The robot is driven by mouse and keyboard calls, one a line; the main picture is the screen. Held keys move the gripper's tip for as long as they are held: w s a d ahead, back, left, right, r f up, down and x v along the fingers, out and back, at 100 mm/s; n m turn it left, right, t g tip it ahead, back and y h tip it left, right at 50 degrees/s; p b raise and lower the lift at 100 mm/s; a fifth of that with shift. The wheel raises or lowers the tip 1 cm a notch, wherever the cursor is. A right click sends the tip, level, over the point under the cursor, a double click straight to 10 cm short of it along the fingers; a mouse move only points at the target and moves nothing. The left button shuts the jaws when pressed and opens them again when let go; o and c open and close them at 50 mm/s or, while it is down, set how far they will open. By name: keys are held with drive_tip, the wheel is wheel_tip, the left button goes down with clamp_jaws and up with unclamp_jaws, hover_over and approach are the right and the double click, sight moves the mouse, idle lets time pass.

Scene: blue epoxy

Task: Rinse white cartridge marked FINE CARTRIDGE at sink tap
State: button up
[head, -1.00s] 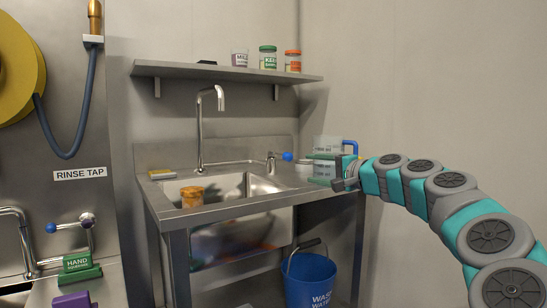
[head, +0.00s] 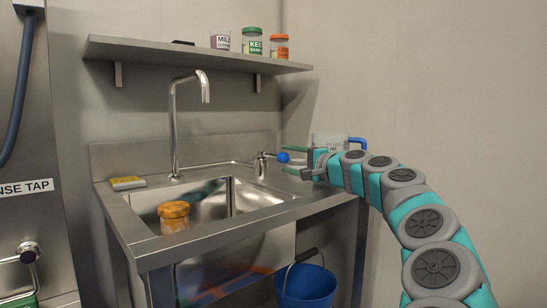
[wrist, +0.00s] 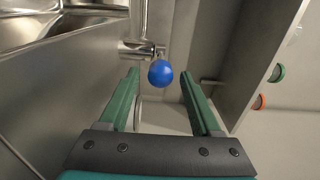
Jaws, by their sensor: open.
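The sink (head: 236,195) is a steel basin in a bench, with a tall curved tap spout (head: 173,125) at its back. The tap's lever ends in a blue ball knob (head: 283,157), also seen in the wrist view (wrist: 160,73). My gripper (head: 286,160) is open and empty; in the wrist view its green fingers (wrist: 159,80) lie either side of the line to the knob. I cannot tell whether they touch it. An orange-topped, amber jar-like object (head: 174,217) stands at the sink's front left. I see no white cartridge marked FINE CARTRIDGE.
A wall shelf (head: 200,55) above holds several labelled jars (head: 252,42). A yellow and grey sponge-like block (head: 127,183) lies at the bench's back left. A clear jug with a blue handle (head: 330,140) stands behind my gripper. A blue bucket (head: 306,288) is below the bench.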

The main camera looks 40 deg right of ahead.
sight(276, 156)
drive_tip(key=shift+w+a, duration=0.15)
drive_tip(key=shift+w, duration=1.35)
drive_tip(key=shift+w+a, duration=0.1)
drive_tip(key=shift+w, duration=1.35)
clamp_jaws()
